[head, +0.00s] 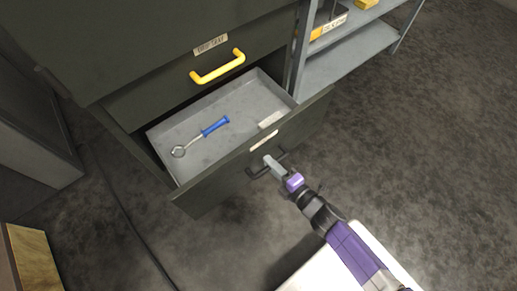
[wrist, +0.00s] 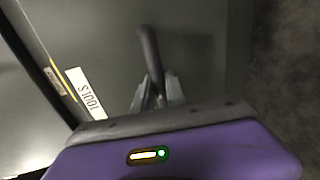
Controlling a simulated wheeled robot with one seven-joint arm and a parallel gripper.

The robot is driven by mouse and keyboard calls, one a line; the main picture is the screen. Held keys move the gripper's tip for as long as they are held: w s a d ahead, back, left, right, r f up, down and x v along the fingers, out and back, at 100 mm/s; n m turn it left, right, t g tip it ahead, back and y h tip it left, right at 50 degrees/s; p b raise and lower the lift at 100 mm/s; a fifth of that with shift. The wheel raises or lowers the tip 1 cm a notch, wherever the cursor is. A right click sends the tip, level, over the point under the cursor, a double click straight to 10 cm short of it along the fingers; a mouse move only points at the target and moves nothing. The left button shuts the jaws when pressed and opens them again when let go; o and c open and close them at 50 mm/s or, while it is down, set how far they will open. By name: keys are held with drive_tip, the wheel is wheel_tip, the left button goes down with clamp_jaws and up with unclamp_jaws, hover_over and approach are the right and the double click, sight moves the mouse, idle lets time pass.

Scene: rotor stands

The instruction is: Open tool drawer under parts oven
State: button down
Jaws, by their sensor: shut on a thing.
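The tool drawer (head: 238,172) under the dark cabinet stands pulled out in the head view. In the head view my gripper (head: 272,166) is at the front of the drawer; the fingers' grip is partly hidden there.
Above is a closed drawer with a yellow handle (head: 218,67) and a label. A grey shelf (head: 345,55) with boxes stands to the right. A wooden-topped object (head: 32,262) is at the lower left. The floor (head: 420,150) at the right is clear.

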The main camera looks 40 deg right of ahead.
drive_tip(key=shift+f+v, duration=0.2)
drive_tip(key=shift+v, duration=0.85)
drive_tip(key=shift+f+v, duration=0.25)
drive_tip(key=shift+v, duration=0.8)
drive_tip(key=shift+s, duration=0.1)
drive_tip(key=c, duration=1.4)
unclamp_jaws()
drive_tip(key=shift+s, duration=0.1)
drive_tip(key=p+v, duration=0.1)
drive_tip(key=v, duration=0.6)
drive_tip(key=shift+s, duration=0.3)
